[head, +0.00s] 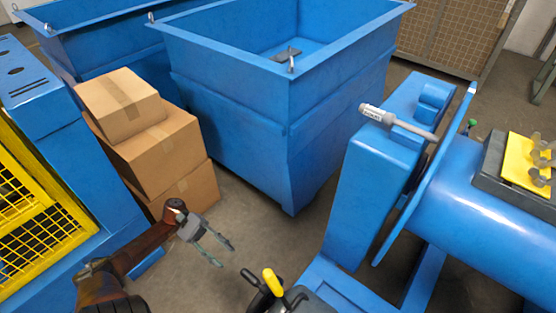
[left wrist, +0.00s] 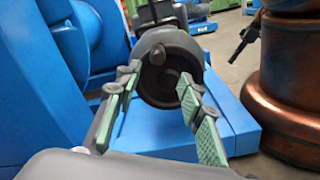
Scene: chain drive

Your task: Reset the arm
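My left arm comes in from the lower left, and my left gripper (head: 227,257) is open and empty above the floor, in front of the stacked boxes. In the left wrist view the left gripper's two green-padded fingers (left wrist: 160,78) stand wide apart with nothing held between them. Behind them is a grey round machine part with a dark face (left wrist: 158,80), apart from the fingers as far as I can tell. I cannot make out my right gripper in either view.
Cardboard boxes (head: 150,140) are stacked beside a large blue bin (head: 240,110). A blue machine (head: 370,180) with a round flange and a grey rod (head: 395,122) fills the right. A black-and-yellow handled item (head: 270,285) is at the bottom. A yellow mesh guard (head: 35,215) stands left.

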